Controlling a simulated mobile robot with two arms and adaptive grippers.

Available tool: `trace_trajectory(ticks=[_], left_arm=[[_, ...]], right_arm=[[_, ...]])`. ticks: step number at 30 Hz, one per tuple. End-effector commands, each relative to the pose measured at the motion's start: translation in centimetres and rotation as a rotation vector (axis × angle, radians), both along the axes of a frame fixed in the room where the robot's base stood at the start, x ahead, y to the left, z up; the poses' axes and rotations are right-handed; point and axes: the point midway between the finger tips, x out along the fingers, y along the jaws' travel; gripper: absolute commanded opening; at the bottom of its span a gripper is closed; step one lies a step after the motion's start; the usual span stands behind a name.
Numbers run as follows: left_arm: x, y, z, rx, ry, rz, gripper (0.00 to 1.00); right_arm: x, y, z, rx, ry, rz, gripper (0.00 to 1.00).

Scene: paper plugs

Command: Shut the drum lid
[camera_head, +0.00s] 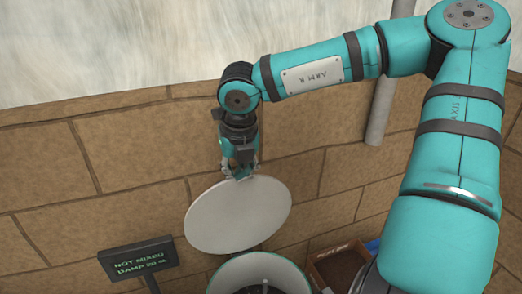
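The drum lid (238,222) is a pale grey disc, tilted up behind the drum's mouth, with its face towards me. The drum (216,279) is pale with a greenish rim, open at the top, and cut off by the lower picture edge. A thin upright rod (265,287) shows inside it. My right gripper (240,176) points down at the lid's upper edge and looks to touch it or lie just in front of it. Its fingers are too small to tell whether they grip the edge. My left gripper is out of view.
A dark sign (139,259) reading "NOT MIXED" stands left of the drum. A brown box (322,272) with dark contents sits to the right, partly behind my arm. A brick wall (120,150) and a grey pipe (381,108) stand behind.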

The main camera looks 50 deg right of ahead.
Motion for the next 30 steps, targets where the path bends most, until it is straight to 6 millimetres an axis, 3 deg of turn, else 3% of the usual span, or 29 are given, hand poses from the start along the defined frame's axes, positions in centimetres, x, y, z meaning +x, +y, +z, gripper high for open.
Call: trace_trajectory(ticks=[1,15,30], left_arm=[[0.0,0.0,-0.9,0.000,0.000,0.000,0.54],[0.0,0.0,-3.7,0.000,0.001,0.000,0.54],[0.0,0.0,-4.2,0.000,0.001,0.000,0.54]], right_arm=[[-0.5,0.2,-0.5,-0.001,-0.001,0.001,0.00],[-4.0,2.2,-0.7,-0.001,0.001,0.001,0.00],[-4.7,2.5,-0.8,-0.001,0.001,0.001,0.00]])
